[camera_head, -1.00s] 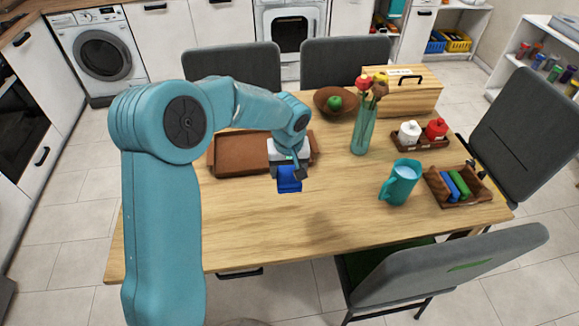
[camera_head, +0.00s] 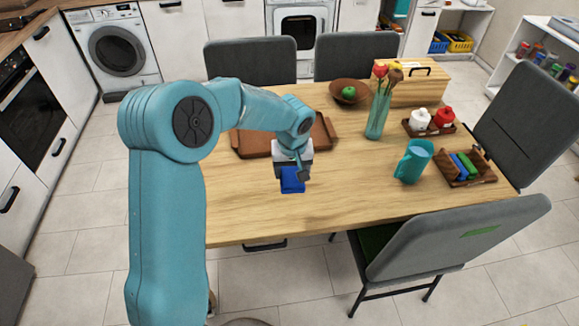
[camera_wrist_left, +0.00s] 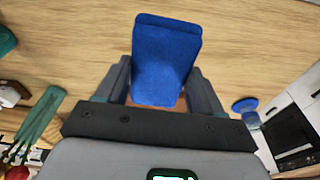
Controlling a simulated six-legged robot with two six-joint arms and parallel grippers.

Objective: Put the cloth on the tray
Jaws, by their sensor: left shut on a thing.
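The blue cloth (camera_head: 293,185) is folded into a small flat block. My left gripper (camera_head: 292,170) is shut on it, and the cloth (camera_wrist_left: 165,62) fills the space between the fingers in the wrist view. The cloth appears just in front of the near edge of the brown tray (camera_head: 252,143); its height over the table is hard to tell. The tray lies on the wooden table, and my left arm hides part of it. The tray's visible surface looks empty. My right gripper is not in view.
A wooden bowl (camera_head: 349,93) with a green apple and a flower vase (camera_head: 379,112) stand right of the tray. A teal jug (camera_head: 413,161) and a caddy (camera_head: 468,177) are further right. Grey chairs surround the table. The table front (camera_head: 340,210) is clear.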

